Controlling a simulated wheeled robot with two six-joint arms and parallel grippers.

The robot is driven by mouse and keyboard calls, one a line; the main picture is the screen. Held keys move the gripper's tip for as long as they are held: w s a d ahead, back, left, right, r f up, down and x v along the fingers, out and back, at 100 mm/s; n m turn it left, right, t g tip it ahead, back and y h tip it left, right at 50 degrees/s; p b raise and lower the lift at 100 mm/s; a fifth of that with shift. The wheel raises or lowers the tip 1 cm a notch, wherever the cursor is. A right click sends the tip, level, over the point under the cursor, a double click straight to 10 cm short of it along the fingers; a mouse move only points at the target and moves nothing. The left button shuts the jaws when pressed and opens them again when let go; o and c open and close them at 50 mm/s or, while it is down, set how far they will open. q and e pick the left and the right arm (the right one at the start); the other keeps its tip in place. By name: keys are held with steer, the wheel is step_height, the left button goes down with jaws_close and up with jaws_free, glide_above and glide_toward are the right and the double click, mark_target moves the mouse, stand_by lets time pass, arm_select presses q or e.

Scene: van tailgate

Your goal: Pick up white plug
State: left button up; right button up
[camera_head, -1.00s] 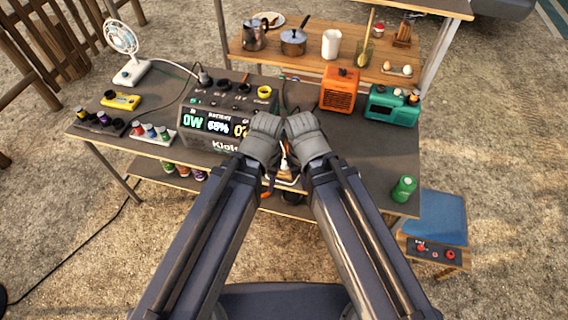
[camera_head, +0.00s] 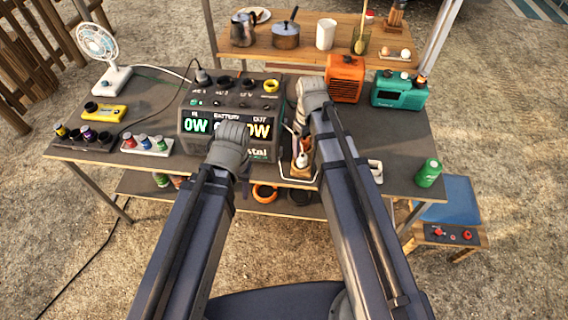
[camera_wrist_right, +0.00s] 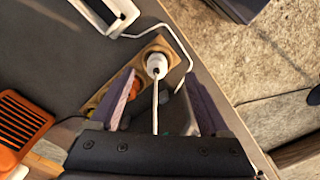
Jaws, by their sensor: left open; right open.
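The white plug (camera_wrist_right: 156,65) stands in a small wooden holder (camera_wrist_right: 155,44) in the right wrist view, its thin white cord running toward my gripper. In the head view the plug (camera_head: 302,160) shows at the table's front, just right of the power station. My right gripper (camera_wrist_right: 160,92) is open, its two fingers on either side of the cord, and the plug head lies just past the fingertips, not gripped. In the head view my right gripper (camera_head: 312,95) is above and behind the plug, fingertips hidden. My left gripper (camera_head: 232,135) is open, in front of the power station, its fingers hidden.
The power station (camera_head: 190,148) stands left of the holder. A bent wire (camera_wrist_right: 180,40) rises beside the holder. An orange box (camera_head: 346,78) and a teal device (camera_head: 400,92) stand at the back right. A green can (camera_head: 428,172) stands at the right edge.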

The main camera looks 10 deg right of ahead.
mark_target(303, 154)
steer(key=shift+w+d+f, duration=0.15)
steer(key=shift+w+f, duration=0.1)
steer(key=shift+w, duration=0.2)
steer(key=shift+f+b, duration=1.35)
steer(key=shift+b, duration=0.1)
arm_select(q)
steer(key=f, duration=0.3)
steer(key=shift+w+a, duration=0.1)
steer(key=shift+a, duration=0.25)
steer(key=shift+f, duration=0.1)
arm_select(e)
steer(key=f+b, duration=0.3)
steer(key=w+f+b, duration=0.1)
steer(key=f+b, duration=0.1)
steer(key=shift+a+f, duration=0.1)
steer(key=shift+a, duration=0.25)
arm_select(q)
step_height(303, 154, down, 5)
arm_select(e)
steer(key=shift+s, duration=0.1)
jaws_close()
